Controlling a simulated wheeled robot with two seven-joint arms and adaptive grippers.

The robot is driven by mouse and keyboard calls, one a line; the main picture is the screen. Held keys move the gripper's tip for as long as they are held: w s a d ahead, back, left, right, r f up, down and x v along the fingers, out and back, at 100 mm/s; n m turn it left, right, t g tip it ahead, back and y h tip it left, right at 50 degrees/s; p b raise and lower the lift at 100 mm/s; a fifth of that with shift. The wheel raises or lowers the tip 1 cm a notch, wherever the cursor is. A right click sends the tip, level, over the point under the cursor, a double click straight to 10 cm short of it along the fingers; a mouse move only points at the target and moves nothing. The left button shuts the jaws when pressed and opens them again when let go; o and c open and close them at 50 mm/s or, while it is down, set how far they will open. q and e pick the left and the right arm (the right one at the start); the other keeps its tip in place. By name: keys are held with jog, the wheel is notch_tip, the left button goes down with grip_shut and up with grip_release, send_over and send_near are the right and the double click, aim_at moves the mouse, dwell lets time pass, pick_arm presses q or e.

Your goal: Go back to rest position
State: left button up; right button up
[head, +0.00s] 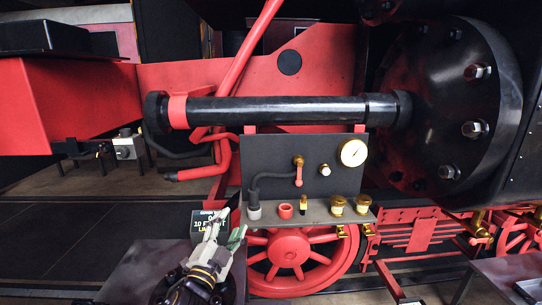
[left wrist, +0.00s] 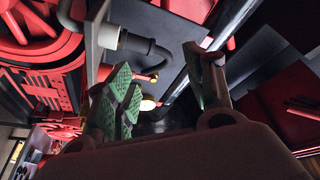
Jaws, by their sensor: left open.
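My left gripper (head: 227,236) shows low in the head view, left of centre, with its pale and green-padded fingers pointing up. In the left wrist view the gripper (left wrist: 162,90) has its two green-padded fingers well apart, with nothing held between them. It is open. It appears in front of and below the left end of a dark panel (head: 275,180) with a shelf; the exact gap cannot be told. My right gripper is in neither view.
The panel bears a gauge (head: 353,153) and a red-handled valve (head: 298,172). A small sign (head: 205,222) stands behind the gripper. A black cylinder (head: 465,110) fills the right. Dark floor (head: 60,240) lies open at left.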

pick_arm(q)
jog(key=s+a+f+n+g+y, duration=0.3)
jog(key=s+a+f+n+g, duration=0.15)
jog(key=f, duration=0.45)
jog(key=s+a+f+n+g+y, duration=0.2)
jog(key=s+a+f+n+g, duration=0.25)
jog(key=f, duration=0.55)
jog(key=s+a+f+n+g, duration=0.1)
jog(key=s+f+g, duration=0.35)
jog(key=s, duration=0.45)
jog(key=s+a+f+n+g, duration=0.1)
jog(key=s+f+g, duration=0.2)
jog(key=s+f, duration=0.4)
jog(key=s+f+b, duration=0.2)
jog(key=f+b, duration=0.1)
jog(key=f, duration=1.6)
jog(key=s+f+b, duration=0.2)
jog(key=f, duration=1.6)
jog(key=s+a+f+g+b, duration=0.1)
jog(key=s+a+f+b, duration=0.1)
jog(key=s+f, duration=0.8)
jog(key=s+a+f+g+b, duration=0.1)
jog(key=s+a+f+b, duration=0.2)
jog(key=s+f, duration=0.8)
notch_tip(320, 180, down, 4)
jog(key=shift+s+a+r, duration=0.1)
jog(key=shift+s+a, duration=0.05)
jog(key=shift+a, duration=0.15)
